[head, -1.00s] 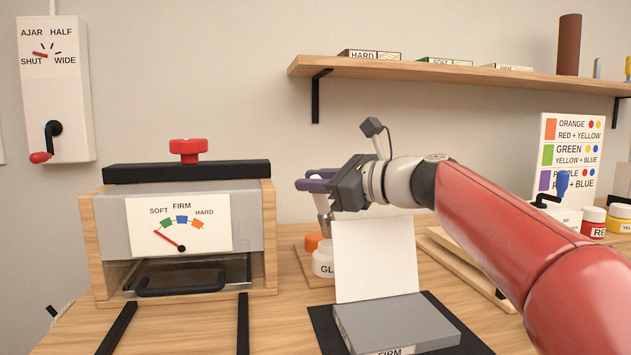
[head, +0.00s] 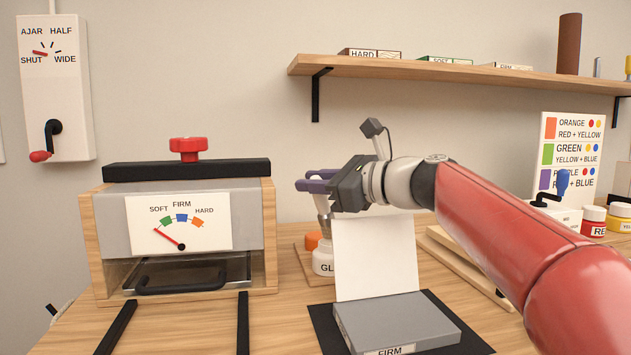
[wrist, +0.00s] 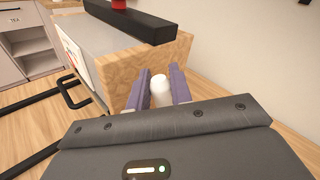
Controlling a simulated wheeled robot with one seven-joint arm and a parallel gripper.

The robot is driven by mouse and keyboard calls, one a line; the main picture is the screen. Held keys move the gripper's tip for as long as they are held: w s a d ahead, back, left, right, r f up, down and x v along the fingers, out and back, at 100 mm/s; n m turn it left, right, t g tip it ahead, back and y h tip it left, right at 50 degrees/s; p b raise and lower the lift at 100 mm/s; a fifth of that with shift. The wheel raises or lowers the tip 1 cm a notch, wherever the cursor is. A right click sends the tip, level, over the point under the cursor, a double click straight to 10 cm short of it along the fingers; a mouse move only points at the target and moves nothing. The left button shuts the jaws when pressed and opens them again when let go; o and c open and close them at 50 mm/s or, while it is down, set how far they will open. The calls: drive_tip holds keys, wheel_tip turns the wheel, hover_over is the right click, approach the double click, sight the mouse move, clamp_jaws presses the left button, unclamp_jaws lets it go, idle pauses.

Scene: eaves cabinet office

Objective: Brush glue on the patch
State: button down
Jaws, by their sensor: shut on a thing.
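My gripper (head: 314,186), with purple fingers, is shut on a pale, white-ended tool, apparently the glue brush (wrist: 161,91). It holds the tool upright above the glue jar (head: 323,262), a white jar lettered "GL". The brush's lower end is at the jar's mouth; I cannot tell how deep it reaches. A grey block lettered "FIRM" (head: 398,322) lies on a dark mat (head: 470,343), with a white sheet (head: 375,262) standing up at its back edge. I cannot tell which surface is the patch.
A wooden press box (head: 268,240) with a red knob and a dial stands left of the jar. Wooden boards (head: 465,268) and paint jars (head: 593,222) are at the right. A shelf (head: 450,70) runs above my arm.

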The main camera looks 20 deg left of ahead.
drive_tip(key=shift+f, duration=0.55)
idle(1.4)
drive_tip(key=shift+r, duration=0.1)
wheel_tip(320, 180, up, 7)
drive_tip(key=p, duration=0.7)
idle(0.6)
